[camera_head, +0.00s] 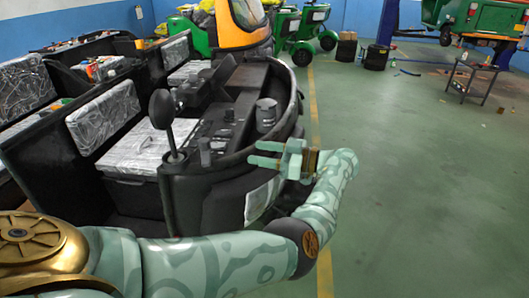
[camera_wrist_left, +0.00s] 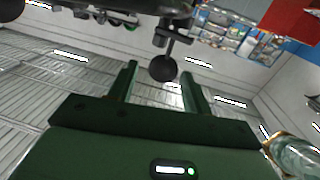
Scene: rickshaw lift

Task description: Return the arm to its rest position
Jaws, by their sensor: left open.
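My left arm comes in from the lower left and bends upward in the head view. Its gripper (camera_head: 256,153) points left, beside the black dashboard (camera_head: 215,160) of an open vehicle. In the left wrist view the two green fingers (camera_wrist_left: 160,68) stand apart with a gap between them, and I see nothing held. A dark round knob (camera_wrist_left: 163,69) appears between the fingertips in that view; I cannot tell its distance. My right gripper is not in view.
The vehicle has plastic-wrapped seats (camera_head: 104,118) and a black knob on a stalk (camera_head: 162,109). Green floor (camera_head: 430,190) lies clear to the right, past a yellow line (camera_head: 314,110). A small metal table (camera_head: 474,77), a blue post (camera_head: 387,22) and green vehicles stand further back.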

